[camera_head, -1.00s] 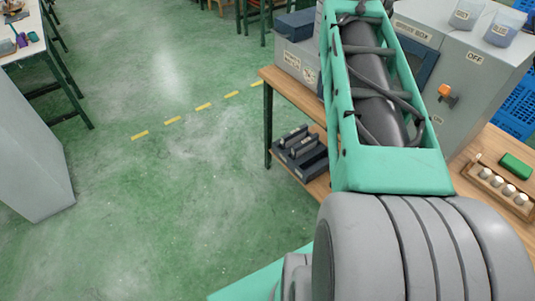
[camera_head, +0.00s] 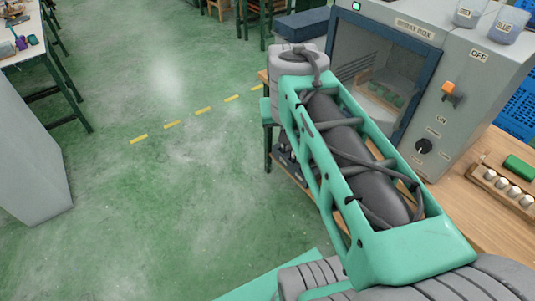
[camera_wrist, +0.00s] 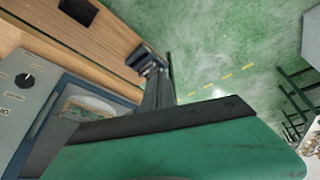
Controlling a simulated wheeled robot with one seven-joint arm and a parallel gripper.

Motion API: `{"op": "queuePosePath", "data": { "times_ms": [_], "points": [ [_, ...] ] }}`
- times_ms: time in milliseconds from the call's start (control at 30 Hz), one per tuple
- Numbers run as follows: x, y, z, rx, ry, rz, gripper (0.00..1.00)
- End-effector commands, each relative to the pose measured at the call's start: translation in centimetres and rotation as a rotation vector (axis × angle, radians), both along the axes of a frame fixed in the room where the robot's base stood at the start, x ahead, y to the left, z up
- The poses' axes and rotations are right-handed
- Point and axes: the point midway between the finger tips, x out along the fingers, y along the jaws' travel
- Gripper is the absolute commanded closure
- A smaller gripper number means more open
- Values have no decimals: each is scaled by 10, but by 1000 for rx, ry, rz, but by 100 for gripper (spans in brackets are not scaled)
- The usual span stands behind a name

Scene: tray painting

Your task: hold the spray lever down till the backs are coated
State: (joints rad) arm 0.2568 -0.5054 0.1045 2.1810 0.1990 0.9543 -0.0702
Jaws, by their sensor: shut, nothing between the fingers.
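The spray box (camera_head: 408,22) is a grey cabinet with a dark-framed window on the table at the upper right; it also shows at the left of the wrist view (camera_wrist: 30,102). Its orange-tipped spray lever (camera_head: 449,89) is on the panel between the OFF and ON labels, nearer the middle. Through the window, a wooden tray with several green pieces (camera_head: 384,93) lies inside; their coating is too small to judge. My gripper (camera_wrist: 159,75) is shut and empty in the wrist view, apart from the lever.
A black dial (camera_head: 424,146) is below the lever. Two cups (camera_head: 508,24) of paint stand on the box. A wooden rack (camera_head: 503,187) of white-topped jars and a green block (camera_head: 518,166) lie on the table at right. Green floor is open at left.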

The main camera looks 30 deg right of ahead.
Motion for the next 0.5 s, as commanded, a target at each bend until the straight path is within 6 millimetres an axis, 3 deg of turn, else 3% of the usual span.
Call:
{"op": "queuePosePath", "data": {
  "times_ms": [300,500],
  "points": [
    [-9,45,-36,27,33,127,100],
    [-11,55,-43,34,40,155,100]
  ]
}}
